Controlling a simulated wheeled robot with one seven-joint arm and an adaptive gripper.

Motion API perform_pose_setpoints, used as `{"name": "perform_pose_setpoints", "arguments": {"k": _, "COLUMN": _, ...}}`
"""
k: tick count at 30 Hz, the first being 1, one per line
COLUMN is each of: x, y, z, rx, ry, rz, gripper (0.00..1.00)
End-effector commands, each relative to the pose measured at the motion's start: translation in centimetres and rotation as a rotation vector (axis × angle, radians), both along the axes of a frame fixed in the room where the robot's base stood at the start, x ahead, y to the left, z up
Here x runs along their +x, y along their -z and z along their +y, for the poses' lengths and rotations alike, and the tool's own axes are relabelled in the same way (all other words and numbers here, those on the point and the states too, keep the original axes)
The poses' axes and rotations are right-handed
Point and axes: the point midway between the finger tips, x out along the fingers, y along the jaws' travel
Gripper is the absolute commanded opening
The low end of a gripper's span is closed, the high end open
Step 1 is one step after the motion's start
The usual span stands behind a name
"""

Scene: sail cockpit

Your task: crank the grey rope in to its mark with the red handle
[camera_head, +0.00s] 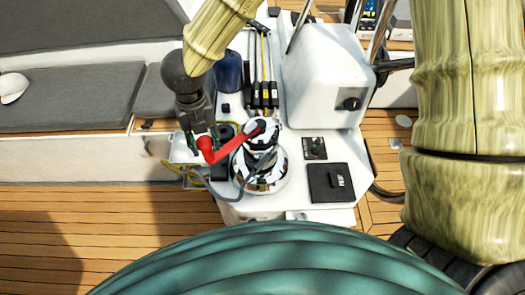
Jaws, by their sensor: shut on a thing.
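The red handle (236,142) sits on top of the shiny metal winch (268,178) and reaches out to the left, slightly toward me. My gripper (202,138) comes down from above and is shut on the knob at the handle's outer end. The grey rope (222,196) runs around the winch drum and loops out at its lower left. The rope's mark cannot be made out.
The winch stands on a white console with a black switch panel (315,148) and a black square hatch (331,182) to its right. Several dark rope clutches (262,95) and a blue cylinder (229,70) stand behind. A white housing (325,80) rises at the back right. Grey cushions (65,105) lie left.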

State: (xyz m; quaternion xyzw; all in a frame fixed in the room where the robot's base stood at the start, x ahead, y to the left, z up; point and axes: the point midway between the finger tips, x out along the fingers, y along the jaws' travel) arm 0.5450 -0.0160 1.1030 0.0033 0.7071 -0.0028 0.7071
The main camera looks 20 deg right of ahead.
Motion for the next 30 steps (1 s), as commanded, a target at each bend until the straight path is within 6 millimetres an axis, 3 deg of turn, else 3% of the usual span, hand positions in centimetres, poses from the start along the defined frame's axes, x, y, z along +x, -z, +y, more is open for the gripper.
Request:
{"name": "perform_pose_setpoints", "arguments": {"k": 14, "x": -0.7, "y": -0.1, "z": -0.4, "rx": -0.001, "ry": -0.037, "rz": 0.0, "gripper": 0.05}}
{"name": "perform_pose_setpoints", "arguments": {"k": 30, "x": -4.1, "y": 0.0, "z": -2.5, "rx": -0.001, "ry": -0.237, "rz": 0.0, "gripper": 0.05}}
